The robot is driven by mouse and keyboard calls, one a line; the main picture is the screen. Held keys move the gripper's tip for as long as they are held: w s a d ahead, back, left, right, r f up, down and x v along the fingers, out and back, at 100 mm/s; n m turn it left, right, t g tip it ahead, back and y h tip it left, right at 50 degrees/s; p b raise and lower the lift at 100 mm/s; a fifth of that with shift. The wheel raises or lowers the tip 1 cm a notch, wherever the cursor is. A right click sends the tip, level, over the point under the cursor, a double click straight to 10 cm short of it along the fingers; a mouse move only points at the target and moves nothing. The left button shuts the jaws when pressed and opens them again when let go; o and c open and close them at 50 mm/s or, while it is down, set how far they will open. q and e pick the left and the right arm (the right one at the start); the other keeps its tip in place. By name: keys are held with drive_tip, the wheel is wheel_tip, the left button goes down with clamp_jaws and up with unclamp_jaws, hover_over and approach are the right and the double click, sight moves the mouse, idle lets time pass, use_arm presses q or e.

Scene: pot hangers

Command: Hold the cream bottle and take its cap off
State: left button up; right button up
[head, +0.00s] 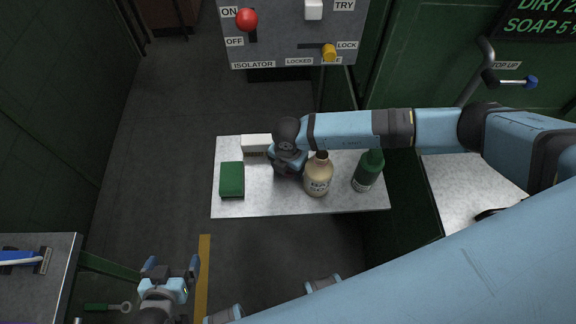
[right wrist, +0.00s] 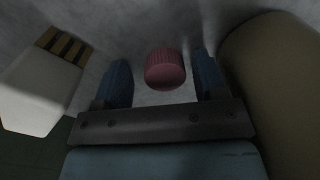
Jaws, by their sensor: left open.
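The cream bottle (head: 319,180) stands upright on the metal table, its neck bare and dark at the top. In the right wrist view the cream bottle (right wrist: 275,85) fills the right side, close beside the fingers. A ribbed pinkish-red cap (right wrist: 165,69) shows between my right gripper's fingers (right wrist: 162,82), with a gap on each side. It seems to be on the table, apart from the bottle. My right gripper (head: 288,168) is open, low over the table just left of the bottle; its fingertips are hidden in the head view. My left gripper (head: 172,268) is open and empty, in front of the table.
A green bottle (head: 369,172) stands right of the cream bottle. A green block (head: 231,180) and a white box (head: 256,144) are on the left of the table (head: 290,206). A control panel (head: 288,40) is behind. The table's front left is clear.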

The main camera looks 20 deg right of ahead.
wheel_tip(320, 180, up, 12)
drive_tip(key=shift+r, duration=0.2)
idle(0.5)
